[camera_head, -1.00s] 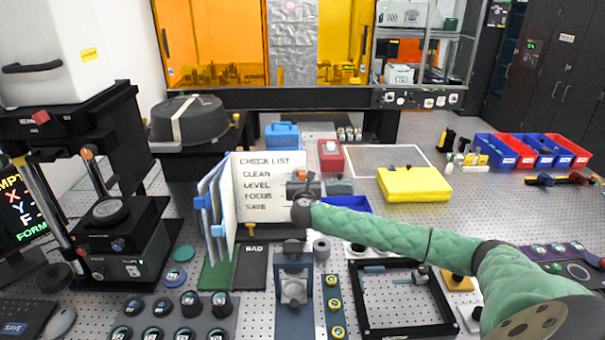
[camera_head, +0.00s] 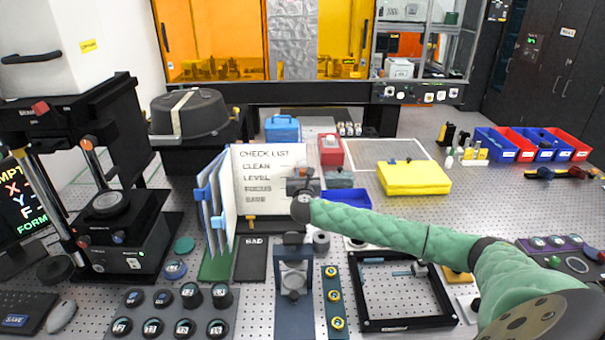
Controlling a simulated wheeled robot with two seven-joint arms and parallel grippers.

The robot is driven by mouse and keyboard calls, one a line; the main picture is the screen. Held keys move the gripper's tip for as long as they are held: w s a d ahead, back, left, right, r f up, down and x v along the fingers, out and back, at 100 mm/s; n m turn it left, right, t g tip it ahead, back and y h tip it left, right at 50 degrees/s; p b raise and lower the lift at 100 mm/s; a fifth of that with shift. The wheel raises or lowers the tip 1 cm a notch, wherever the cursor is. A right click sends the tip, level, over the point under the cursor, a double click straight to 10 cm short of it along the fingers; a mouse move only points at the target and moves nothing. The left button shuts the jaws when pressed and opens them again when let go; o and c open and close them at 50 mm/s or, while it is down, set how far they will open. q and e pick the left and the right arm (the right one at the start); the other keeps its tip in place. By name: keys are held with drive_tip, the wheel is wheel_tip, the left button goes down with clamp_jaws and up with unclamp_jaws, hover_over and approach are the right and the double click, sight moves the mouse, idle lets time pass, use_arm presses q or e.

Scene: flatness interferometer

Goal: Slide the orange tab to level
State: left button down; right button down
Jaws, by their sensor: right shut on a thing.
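The white checklist board (camera_head: 268,205) stands upright in the middle, with the lines CLEAN, LEVEL, FOCUS and SAVE from top to bottom under its heading. My right gripper (camera_head: 303,180) is at the board's right edge, beside the LEVEL and FOCUS lines. It is shut on the orange tab (camera_head: 306,171), of which only a small orange patch shows at about the height between CLEAN and LEVEL. The fingers hide most of the tab and its contact with the board. My left gripper is not in view.
Blue-tabbed pages (camera_head: 206,195) fan out left of the board. A blue bin (camera_head: 346,197) and a yellow case (camera_head: 414,178) lie right of it, behind my right arm. A black frame (camera_head: 408,325) and a row of brass knobs (camera_head: 335,295) are in front.

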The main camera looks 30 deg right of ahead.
drive_tip(key=f, duration=0.1)
drive_tip(key=f+b, duration=0.1)
drive_tip(key=shift+s+a+f, duration=0.15)
drive_tip(key=shift+s+f, duration=0.05)
drive_tip(key=shift+f, duration=0.2)
drive_tip(key=c, duration=1.2)
unclamp_jaws()
drive_tip(key=shift+c, duration=0.2)
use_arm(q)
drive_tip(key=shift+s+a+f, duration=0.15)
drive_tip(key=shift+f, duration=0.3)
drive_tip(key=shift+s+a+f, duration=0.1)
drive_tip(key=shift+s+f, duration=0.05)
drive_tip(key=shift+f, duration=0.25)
use_arm(e)
drive_tip(key=shift+r, duration=0.1)
